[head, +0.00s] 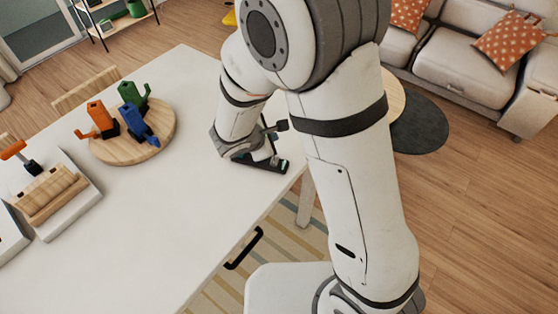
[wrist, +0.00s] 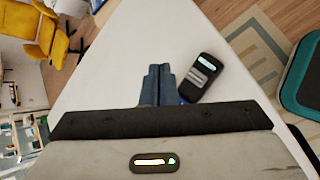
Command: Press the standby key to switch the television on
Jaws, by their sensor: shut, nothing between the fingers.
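A dark handheld device (wrist: 203,78), like a remote control, lies on the white table near its edge in the wrist view. It has a pale lit strip at one end and light keys in the middle; a blue patch shows at its near end. I cannot tell which key is the standby key. My gripper (wrist: 158,70) is shut and empty, with its two blue-grey fingers together just left of the device. I cannot tell whether the fingertips touch anything. In the head view my wrist is low over the table near the right edge and hides much of this spot. No television is visible.
A round wooden board (head: 160,145) carries orange, green and blue upright objects. A white tray (head: 85,205) with a wooden piece stands at the left. A black drawer handle (head: 244,248) sticks out below the table edge. The middle of the white table (head: 190,220) is clear.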

